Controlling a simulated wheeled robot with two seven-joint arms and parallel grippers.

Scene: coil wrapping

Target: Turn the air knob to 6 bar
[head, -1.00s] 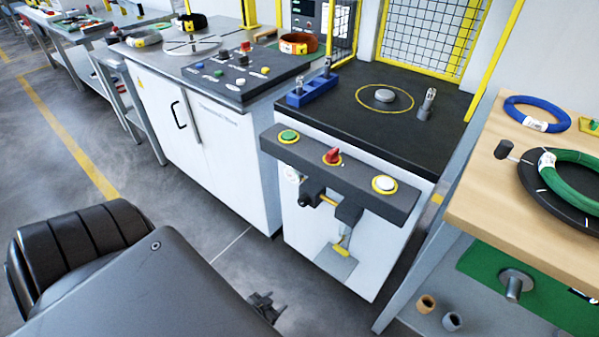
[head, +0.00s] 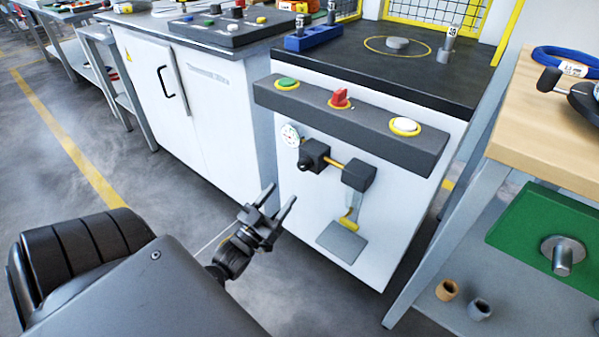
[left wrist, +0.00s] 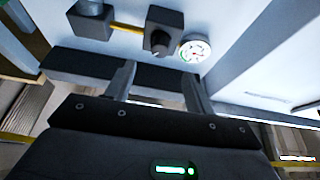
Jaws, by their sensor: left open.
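The air knob (head: 306,163) is a small black knob on a black regulator block on the front of the white cabinet. A round white pressure gauge (head: 290,135) sits beside it; its reading is too small to tell. My left gripper (head: 281,197) is open and empty, below and left of the knob, apart from it. In the left wrist view the knob (left wrist: 159,42) shows just beyond and between the fingertips (left wrist: 158,66), with the gauge (left wrist: 195,50) to its right. My right gripper is in neither view.
A dark button bar (head: 350,125) with green, red and white buttons juts out above the knob. A yellow pipe joins the regulator to a second black block (head: 359,174), above a grey pedal (head: 341,242). A wooden-topped bench (head: 545,130) stands at right. Open floor lies left.

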